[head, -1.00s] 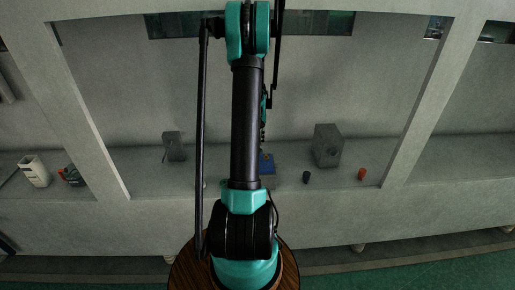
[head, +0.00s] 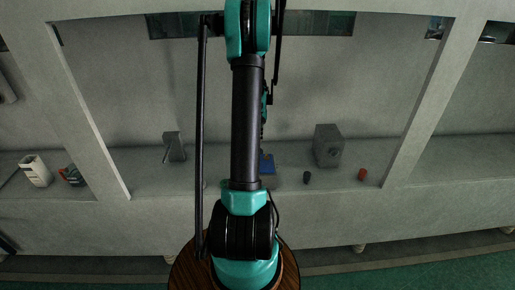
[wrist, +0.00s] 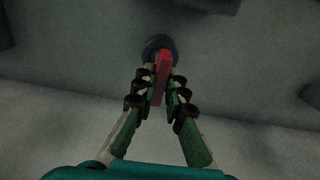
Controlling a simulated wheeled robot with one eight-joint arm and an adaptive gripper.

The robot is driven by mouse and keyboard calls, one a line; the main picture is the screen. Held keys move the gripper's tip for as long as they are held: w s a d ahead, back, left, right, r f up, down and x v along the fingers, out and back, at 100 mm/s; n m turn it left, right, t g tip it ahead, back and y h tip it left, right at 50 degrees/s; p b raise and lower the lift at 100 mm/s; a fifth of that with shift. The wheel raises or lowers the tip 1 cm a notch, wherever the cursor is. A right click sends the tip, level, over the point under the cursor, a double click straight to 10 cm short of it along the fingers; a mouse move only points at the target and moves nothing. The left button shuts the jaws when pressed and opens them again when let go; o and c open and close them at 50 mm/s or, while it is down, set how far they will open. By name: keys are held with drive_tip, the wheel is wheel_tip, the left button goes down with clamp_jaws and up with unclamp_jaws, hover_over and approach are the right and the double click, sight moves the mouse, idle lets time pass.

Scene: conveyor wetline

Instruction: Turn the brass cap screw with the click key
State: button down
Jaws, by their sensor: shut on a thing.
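In the wrist view my gripper (wrist: 161,85) is shut on a slim red piece (wrist: 163,66), which looks like the handle of the click key. A dark round thing (wrist: 155,44) shows just beyond the fingertips; I cannot tell whether it belongs to the key. In the head view a blue block (head: 267,167) stands on the ledge, partly behind my arm. A tiny orange-brown spot at its top may be the brass cap screw, too small to be sure. My gripper is mostly hidden behind my arm there.
A grey box (head: 328,146) stands right of the blue block, with a small dark cup (head: 307,177) and a red cup (head: 362,174) nearby. A smaller grey block (head: 174,146) stands left. A white container (head: 36,170) is at far left. Concrete posts frame the ledge (head: 420,180).

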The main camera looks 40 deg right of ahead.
drive_tip(key=shift+r, duration=2.15)
